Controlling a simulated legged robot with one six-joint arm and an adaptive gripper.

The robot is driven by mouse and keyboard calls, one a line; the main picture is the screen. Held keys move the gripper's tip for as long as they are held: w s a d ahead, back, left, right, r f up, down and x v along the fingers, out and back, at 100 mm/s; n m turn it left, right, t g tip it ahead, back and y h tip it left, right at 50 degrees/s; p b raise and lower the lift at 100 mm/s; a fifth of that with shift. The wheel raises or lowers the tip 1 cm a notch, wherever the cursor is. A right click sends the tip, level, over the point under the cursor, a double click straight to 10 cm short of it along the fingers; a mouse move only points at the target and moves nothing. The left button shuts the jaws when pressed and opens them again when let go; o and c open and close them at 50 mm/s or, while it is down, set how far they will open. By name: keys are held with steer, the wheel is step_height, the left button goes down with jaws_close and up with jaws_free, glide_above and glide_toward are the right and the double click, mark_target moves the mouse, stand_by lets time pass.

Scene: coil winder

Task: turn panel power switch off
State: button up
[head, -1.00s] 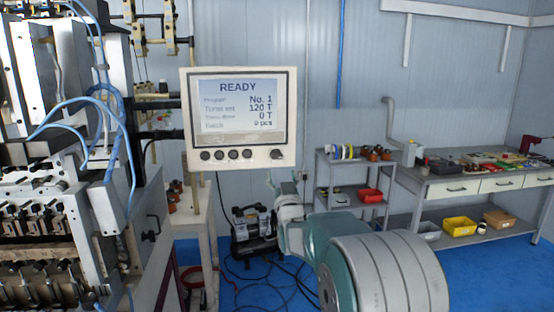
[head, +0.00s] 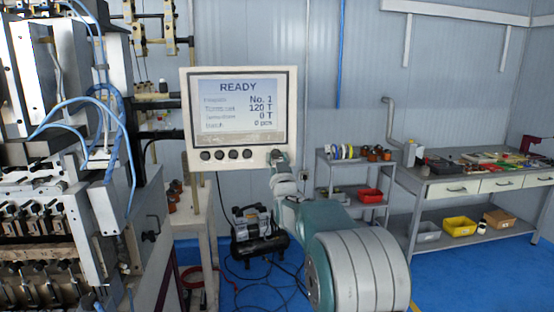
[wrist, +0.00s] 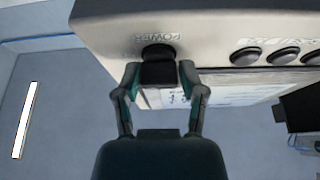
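The control panel (head: 188,125) has a pale frame and a lit screen (head: 238,110) reading READY, No. 1, 120 T, 0 T. In the wrist view the panel (wrist: 205,25) appears upside down. The black power switch knob (wrist: 158,52), labelled POWER, sits at the panel's edge. My gripper (wrist: 158,74) is open, with one finger on each side of the knob. A small gap seems to show beside the knob; contact is unclear. In the head view my gripper (head: 279,160) is at the panel's lower right corner and largely hides the switch.
Several round buttons (head: 233,155) sit in a row left of the switch. The winding machine (head: 60,200) with blue hoses stands at the left. A compressor (head: 258,233) is on the floor below. A small cart (head: 325,175) and a workbench (head: 470,185) stand at the right.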

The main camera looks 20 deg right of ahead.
jaws_close()
steer(key=shift+n, duration=0.4)
steer(key=n+y, duration=0.1)
steer(key=n, duration=0.1)
steer(key=n+y, duration=0.1)
steer(key=n, duration=0.2)
steer(key=shift+y, duration=0.3)
steer(key=n+y, duration=0.1)
steer(key=n, duration=0.1)
steer(key=n+y, duration=0.1)
steer(key=n, duration=0.2)
steer(key=shift+r+y, duration=0.1)
steer(key=shift+y, duration=0.3)
steer(key=n+g+y, duration=0.1)
steer(key=n, duration=0.2)
steer(key=n+g, duration=0.1)
steer(key=n, duration=0.2)
steer(key=shift+d+n+y, duration=0.1)
steer(key=shift+n+y, duration=0.3)
steer(key=n+g, duration=0.2)
steer(key=n, duration=0.2)
steer(key=shift+n, duration=0.3)
steer(key=shift+f+g, duration=0.25)
steer(key=shift+g, duration=0.05)
